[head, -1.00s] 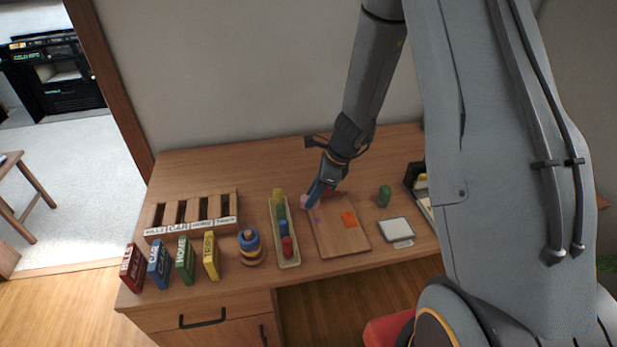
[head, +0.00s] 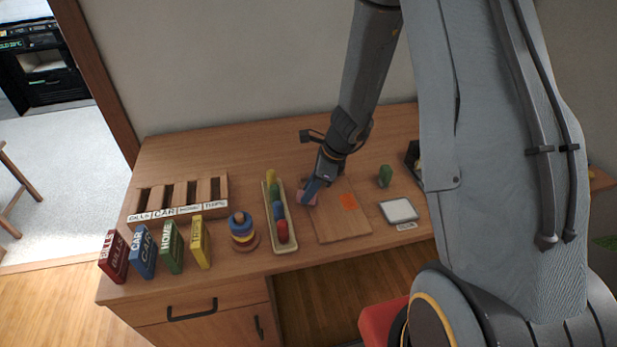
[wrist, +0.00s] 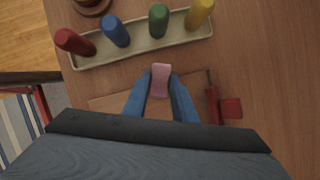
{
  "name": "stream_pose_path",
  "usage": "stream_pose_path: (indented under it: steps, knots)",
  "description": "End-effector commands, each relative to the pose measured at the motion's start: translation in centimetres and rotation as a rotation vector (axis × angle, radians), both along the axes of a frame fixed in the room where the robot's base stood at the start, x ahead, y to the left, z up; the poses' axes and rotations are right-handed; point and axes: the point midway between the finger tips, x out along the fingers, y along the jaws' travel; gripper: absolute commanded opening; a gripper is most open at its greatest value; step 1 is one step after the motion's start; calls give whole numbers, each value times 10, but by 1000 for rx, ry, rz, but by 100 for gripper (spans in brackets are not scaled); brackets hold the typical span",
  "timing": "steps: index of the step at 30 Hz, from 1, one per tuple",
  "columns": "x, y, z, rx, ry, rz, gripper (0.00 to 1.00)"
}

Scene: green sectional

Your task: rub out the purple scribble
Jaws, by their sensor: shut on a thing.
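My gripper (head: 310,193) is shut on a pink eraser-like block (head: 307,198), at the left edge of a wooden board (head: 337,228). In the wrist view the pink block (wrist: 159,80) sits between the blue fingers (wrist: 160,92). I cannot tell whether the block touches the board. An orange mark (head: 348,201) shows on the board to the right of the gripper. No purple scribble shows in either view; the gripper and block cover part of the board's left side.
A tray (head: 285,245) with several coloured pegs lies just left of the board. A ringed stacking toy (head: 243,232) stands further left. A green object (head: 385,176) and a white pad (head: 398,210) are on the right. A red-handled item (wrist: 213,106) lies beside the fingers.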

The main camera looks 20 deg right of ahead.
Motion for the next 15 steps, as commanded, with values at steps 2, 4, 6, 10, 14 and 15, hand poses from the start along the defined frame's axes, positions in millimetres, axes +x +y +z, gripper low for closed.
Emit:
stream_pose_path:
  steps: [2, 4, 6, 10, 14, 15]
  knots:
    - [1, 0, -16, 1, 1, -1, 6]
    - [1, -6, -8, -1, -3, 2, 4]
    - [0, -11, -10, 0, 1, 4, 4]
    - [0, -20, -10, 0, -1, 8, 4]
    - [0, -29, -12, 0, -1, 15, 3]
    - [-1, -32, -14, 0, 0, 15, 3]
